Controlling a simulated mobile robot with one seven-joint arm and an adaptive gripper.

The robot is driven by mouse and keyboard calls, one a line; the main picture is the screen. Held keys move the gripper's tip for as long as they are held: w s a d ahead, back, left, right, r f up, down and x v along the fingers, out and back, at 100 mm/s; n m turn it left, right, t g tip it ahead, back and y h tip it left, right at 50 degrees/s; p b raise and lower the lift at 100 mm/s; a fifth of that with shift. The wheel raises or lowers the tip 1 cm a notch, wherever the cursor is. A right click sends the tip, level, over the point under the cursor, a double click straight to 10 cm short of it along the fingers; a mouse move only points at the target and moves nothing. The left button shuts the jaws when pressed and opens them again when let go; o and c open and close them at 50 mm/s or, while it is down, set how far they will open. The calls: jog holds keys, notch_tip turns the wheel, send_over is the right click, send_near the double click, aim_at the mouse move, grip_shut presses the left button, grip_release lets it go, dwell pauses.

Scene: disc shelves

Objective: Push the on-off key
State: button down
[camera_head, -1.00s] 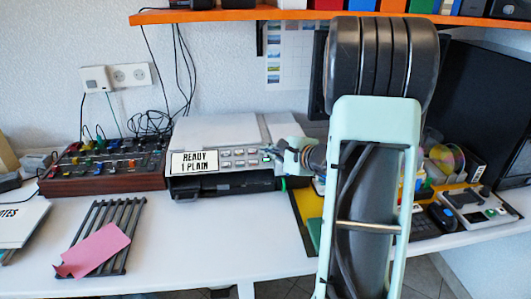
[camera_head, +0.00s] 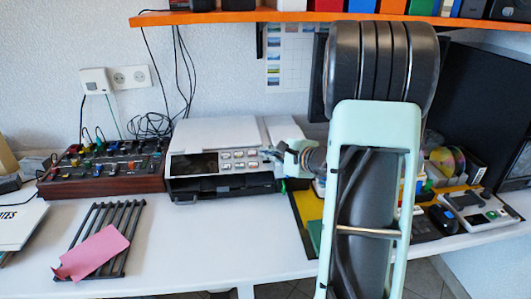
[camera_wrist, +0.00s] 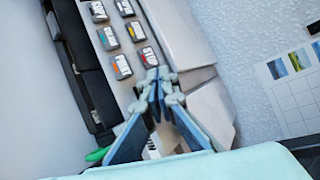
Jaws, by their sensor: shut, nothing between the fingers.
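The printer (camera_head: 215,134) stands on the table against the wall, with a dark, blank display (camera_head: 194,164) on its front. Several keys (camera_head: 239,160) sit in two rows right of the display. My gripper (camera_head: 272,154) is at the right end of this key panel. In the wrist view my gripper (camera_wrist: 158,76) has its fingertips together and empty, at the panel just beyond the stop key (camera_wrist: 148,57). I cannot make out an on-off key; the fingertips may cover it. Whether they touch the panel is unclear.
A wooden-sided mixer box (camera_head: 105,172) stands left of the printer. A black rack with a pink sheet (camera_head: 92,252) lies in front. An orange shelf (camera_head: 225,16) runs above. Discs and a small device (camera_head: 475,210) are at right. The front middle of the table is clear.

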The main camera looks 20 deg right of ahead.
jog(key=shift+s+a+r, duration=0.1)
jog(key=shift+s+r, duration=0.2)
jog(key=shift+r, duration=0.25)
jog(key=shift+r, duration=0.1)
jog(key=s+r, duration=0.1)
jog(key=r+p, duration=0.1)
jog(key=r, duration=0.1)
jog(key=s+r, duration=0.1)
jog(key=r, duration=0.1)
jog(key=shift+s+a+p, duration=0.3)
jog(key=shift+s+a, duration=0.05)
jog(key=shift+a, duration=0.05)
